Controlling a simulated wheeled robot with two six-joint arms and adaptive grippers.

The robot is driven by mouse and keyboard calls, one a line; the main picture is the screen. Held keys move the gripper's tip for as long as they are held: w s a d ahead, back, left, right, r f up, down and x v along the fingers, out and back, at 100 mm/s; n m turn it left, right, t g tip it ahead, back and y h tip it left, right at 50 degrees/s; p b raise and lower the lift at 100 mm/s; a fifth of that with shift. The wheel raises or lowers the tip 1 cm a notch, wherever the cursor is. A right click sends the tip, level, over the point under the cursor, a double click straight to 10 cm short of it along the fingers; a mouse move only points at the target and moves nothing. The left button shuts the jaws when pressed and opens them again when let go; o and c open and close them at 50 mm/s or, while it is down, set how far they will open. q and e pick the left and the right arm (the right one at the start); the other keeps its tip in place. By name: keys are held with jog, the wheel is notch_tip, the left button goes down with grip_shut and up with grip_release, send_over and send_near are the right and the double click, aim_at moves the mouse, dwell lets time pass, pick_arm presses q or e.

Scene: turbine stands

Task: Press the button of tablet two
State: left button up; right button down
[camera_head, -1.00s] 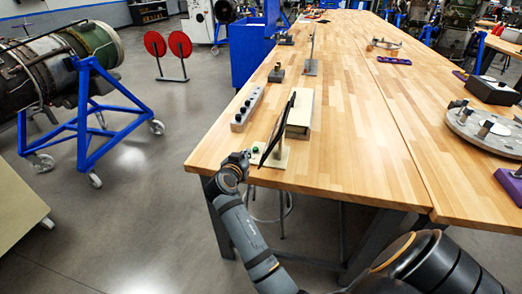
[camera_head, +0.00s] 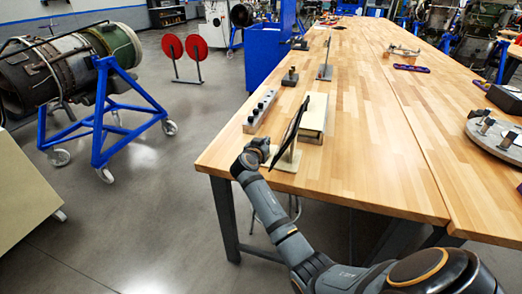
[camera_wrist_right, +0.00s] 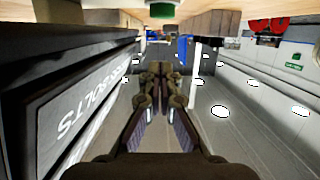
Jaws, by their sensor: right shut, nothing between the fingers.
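A dark, thin tablet (camera_head: 287,126) stands tilted on a pale base (camera_head: 287,161) at the near left corner of the wooden table, seen almost edge-on. A second upright panel (camera_head: 326,57) stands farther back. No label shows which is tablet two. My right gripper (camera_head: 259,148) is shut and empty, just left of the near tablet's base. It hides the spot where a button could be; contact cannot be told. In the right wrist view, the shut fingers (camera_wrist_right: 153,95) are beside a dark panel (camera_wrist_right: 85,108) with upside-down lettering. My left gripper is out of view.
A grey block with several dark knobs (camera_head: 255,117) and a beige box (camera_head: 314,114) are near the tablet. A round plate (camera_head: 490,140) lies at the right. The table's middle is clear. A blue-framed turbine stand (camera_head: 103,125) is on the floor to the left.

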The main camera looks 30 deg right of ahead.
jog(key=shift+f+b, duration=0.95)
jog(key=shift+f, duration=1.1)
